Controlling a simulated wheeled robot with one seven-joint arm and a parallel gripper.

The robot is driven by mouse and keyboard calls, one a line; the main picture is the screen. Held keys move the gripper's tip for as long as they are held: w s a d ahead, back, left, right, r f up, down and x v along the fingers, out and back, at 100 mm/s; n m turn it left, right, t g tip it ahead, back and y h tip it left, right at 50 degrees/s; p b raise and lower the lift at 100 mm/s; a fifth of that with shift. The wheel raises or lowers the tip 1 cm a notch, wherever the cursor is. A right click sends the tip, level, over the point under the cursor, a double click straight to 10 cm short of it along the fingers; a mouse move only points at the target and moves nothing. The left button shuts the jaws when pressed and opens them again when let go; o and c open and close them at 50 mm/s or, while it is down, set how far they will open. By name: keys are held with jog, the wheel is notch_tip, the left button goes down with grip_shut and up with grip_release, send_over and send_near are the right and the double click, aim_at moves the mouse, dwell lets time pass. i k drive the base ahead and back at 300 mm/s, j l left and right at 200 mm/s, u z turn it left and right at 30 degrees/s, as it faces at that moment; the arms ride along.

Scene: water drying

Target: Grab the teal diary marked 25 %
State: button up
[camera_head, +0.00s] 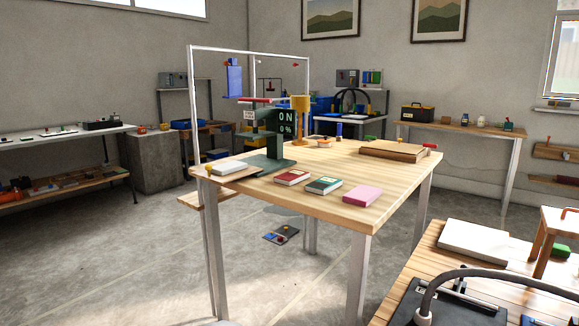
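A teal diary (323,186) lies flat on the light wooden table (310,203) near its front edge. It has a pale and reddish label on its cover, too small to read, so I cannot confirm a 25 % mark. A red book (291,178) lies to its left and a pink book (362,196) to its right, with small gaps between them. My gripper is not in view.
A white frame (249,49) rises at the table's left. A brown board (394,151) lies at the back right. A second wooden table (408,263) is at the lower right. Open floor (275,285) lies in front.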

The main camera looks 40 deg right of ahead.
aim_at(322, 186)
jog(key=i+z, duration=0.25)
jog(key=z, duration=0.15)
jog(key=i+j+z, duration=0.15)
jog(key=z, duration=0.25)
jog(key=i+j+z, duration=0.2)
jog(key=i+z, duration=0.2)
jog(key=i+j+z, duration=0.15)
jog(key=z, duration=0.25)
jog(key=i+j+z, duration=0.15)
jog(key=j+z, duration=0.25)
